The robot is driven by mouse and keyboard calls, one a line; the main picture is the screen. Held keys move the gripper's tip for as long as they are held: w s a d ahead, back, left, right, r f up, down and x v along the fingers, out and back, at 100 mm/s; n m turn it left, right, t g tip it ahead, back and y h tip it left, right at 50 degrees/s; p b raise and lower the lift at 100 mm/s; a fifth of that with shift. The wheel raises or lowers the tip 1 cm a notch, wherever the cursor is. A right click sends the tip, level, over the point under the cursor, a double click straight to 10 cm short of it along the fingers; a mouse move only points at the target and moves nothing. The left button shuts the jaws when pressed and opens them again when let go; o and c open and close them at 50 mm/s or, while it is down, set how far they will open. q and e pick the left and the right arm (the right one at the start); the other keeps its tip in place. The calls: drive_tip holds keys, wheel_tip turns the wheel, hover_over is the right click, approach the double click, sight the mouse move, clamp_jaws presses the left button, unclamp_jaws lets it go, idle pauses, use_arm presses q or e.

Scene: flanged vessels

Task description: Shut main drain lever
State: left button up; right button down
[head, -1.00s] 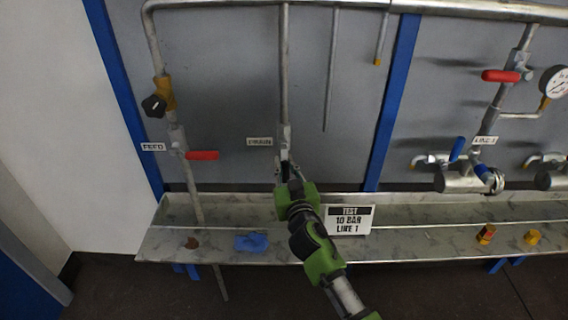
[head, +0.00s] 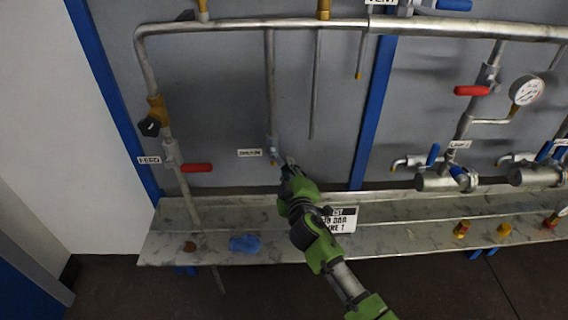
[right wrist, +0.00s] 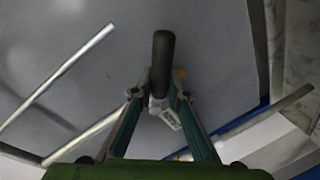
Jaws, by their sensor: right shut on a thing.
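The drain valve (head: 272,146) sits at the lower end of a vertical pipe, beside its DRAIN label (head: 250,153). My right gripper (head: 288,168) is just below and to the right of the valve, shut on its lever, which it mostly hides in the head view. In the right wrist view the dark lever (right wrist: 163,60) stands between the fingers (right wrist: 160,93) and sticks out past them. A pale tag (right wrist: 170,119) shows just below it. My left gripper is not in view.
The feed valve's red lever (head: 197,168) lies to the left. A steel ledge (head: 200,245) below holds a blue cloth (head: 245,244), a test card (head: 340,219) and small fittings. A blue post (head: 372,115) and line 1 valves (head: 472,91) are at right.

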drive_tip(key=r+n+p, duration=0.1)
drive_tip(key=n+p, duration=0.1)
drive_tip(key=n, duration=0.1)
drive_tip(key=shift+d+r+h, duration=0.4)
drive_tip(key=shift+d+r+n+h+p, duration=0.1)
drive_tip(key=shift+r+n+h+p, duration=0.25)
drive_tip(key=shift+n+p, duration=0.35)
drive_tip(key=shift+d+r+n+h+p, duration=0.1)
drive_tip(key=shift+r+n+h+p, duration=0.25)
drive_tip(key=shift+n, duration=0.55)
drive_tip(key=c, duration=2)
unclamp_jaws()
drive_tip(key=shift+o, duration=0.2)
drive_tip(key=s+r, duration=0.2)
drive_tip(key=s, duration=0.9)
drive_tip(key=shift+s+r, duration=0.2)
drive_tip(key=shift+s, duration=0.2)
drive_tip(key=shift+a, duration=0.1)
